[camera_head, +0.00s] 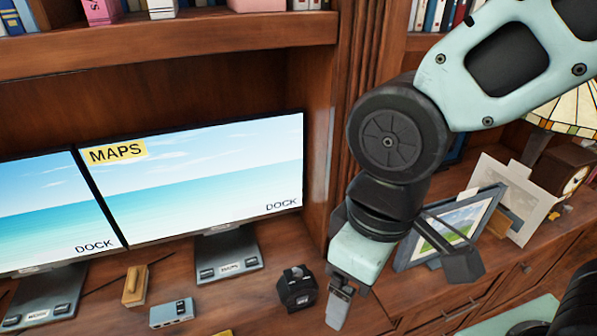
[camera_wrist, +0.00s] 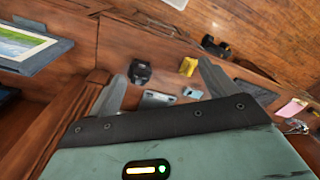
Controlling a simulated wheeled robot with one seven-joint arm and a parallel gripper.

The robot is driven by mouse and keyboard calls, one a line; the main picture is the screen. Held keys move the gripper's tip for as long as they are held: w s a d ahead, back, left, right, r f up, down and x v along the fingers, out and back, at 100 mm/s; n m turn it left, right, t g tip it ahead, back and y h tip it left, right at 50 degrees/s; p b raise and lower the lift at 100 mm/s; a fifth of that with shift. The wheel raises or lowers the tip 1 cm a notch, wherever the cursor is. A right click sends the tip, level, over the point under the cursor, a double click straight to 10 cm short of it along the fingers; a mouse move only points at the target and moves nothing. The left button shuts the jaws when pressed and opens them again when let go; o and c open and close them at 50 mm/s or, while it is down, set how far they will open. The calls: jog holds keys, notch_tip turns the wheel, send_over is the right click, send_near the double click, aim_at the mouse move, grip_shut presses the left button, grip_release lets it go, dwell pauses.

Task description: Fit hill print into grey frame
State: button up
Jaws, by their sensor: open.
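A grey-blue picture frame (camera_head: 487,215) leans upright on the cabinet top at the right, behind my arm. A print of green hills under a blue sky with a white border, the hill print (camera_head: 464,219), shows within its rim. Part of both is hidden by my wrist. In the wrist view, the frame (camera_wrist: 45,53) and print (camera_wrist: 22,42) are cut off at the left edge. My gripper (camera_head: 340,306) is open and points down, left of the frame and apart from it. In the wrist view its fingers (camera_wrist: 162,75) are spread with nothing held between them.
A pale board (camera_head: 510,190), a clock (camera_head: 572,170) and a stained-glass lamp (camera_head: 575,108) stand behind the frame. A black device (camera_head: 296,288), a grey hub (camera_head: 171,313) and a monitor (camera_head: 215,185) are left of my gripper. A wooden upright (camera_head: 340,110) divides the bays.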

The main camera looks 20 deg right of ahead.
jog(key=shift+o, duration=0.6)
notch_tip(320, 180, down, 4)
jog(key=shift+r+b, duration=0.1)
jog(key=shift+b, duration=1.1)
jog(key=n+t+b, duration=1.3)
jog(key=n+t, duration=0.5)
jog(key=n, duration=1.1)
send_near(468, 194)
jog(key=shift+y, duration=0.3)
jog(key=w+p, duration=0.3)
jog(key=w, duration=0.9)
jog(key=shift+a+p, duration=0.15)
jog(key=shift+p, duration=0.25)
jog(key=c, duration=1.4)
jog(key=shift+c, duration=0.2)
